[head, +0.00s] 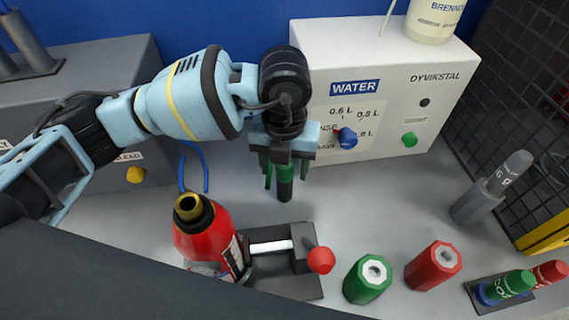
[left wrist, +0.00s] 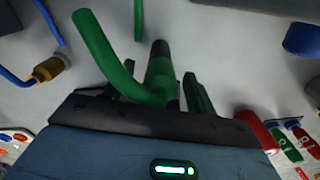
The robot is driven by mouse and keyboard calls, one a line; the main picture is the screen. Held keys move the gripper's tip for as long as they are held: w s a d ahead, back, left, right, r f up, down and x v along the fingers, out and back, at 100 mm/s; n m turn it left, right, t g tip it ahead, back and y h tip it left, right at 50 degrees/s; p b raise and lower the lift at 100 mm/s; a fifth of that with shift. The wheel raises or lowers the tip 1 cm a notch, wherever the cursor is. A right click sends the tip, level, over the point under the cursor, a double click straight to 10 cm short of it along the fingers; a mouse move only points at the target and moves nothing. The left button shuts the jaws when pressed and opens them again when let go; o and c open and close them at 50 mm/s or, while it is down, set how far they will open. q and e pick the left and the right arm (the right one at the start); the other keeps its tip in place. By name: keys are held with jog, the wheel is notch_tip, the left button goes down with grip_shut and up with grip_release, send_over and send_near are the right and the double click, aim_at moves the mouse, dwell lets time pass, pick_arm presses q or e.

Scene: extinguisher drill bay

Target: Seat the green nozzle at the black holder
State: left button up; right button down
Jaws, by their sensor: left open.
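My left gripper (head: 285,165) is open, pointing down over the bench in front of the white water cabinet. The green nozzle (head: 285,174) is upright between its spread fingers. In the left wrist view, the nozzle (left wrist: 160,75) shows beyond the palm with a curved green hose (left wrist: 112,58) beside it. A black cylinder (head: 285,192) is in line with the nozzle's lower end. I take it for the black holder, but cannot tell how deep the nozzle sits in it. My right gripper is not in view.
Green (head: 367,279) and red (head: 433,266) hexagonal pieces stand front right. A grey holder (head: 474,205) is by the mesh. The white cabinet (head: 385,70) stands close behind.

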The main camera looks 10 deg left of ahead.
pick_arm(q)
notch_tip(320, 180, up, 8)
jog(key=shift+f, duration=0.25)
dwell(1.0)
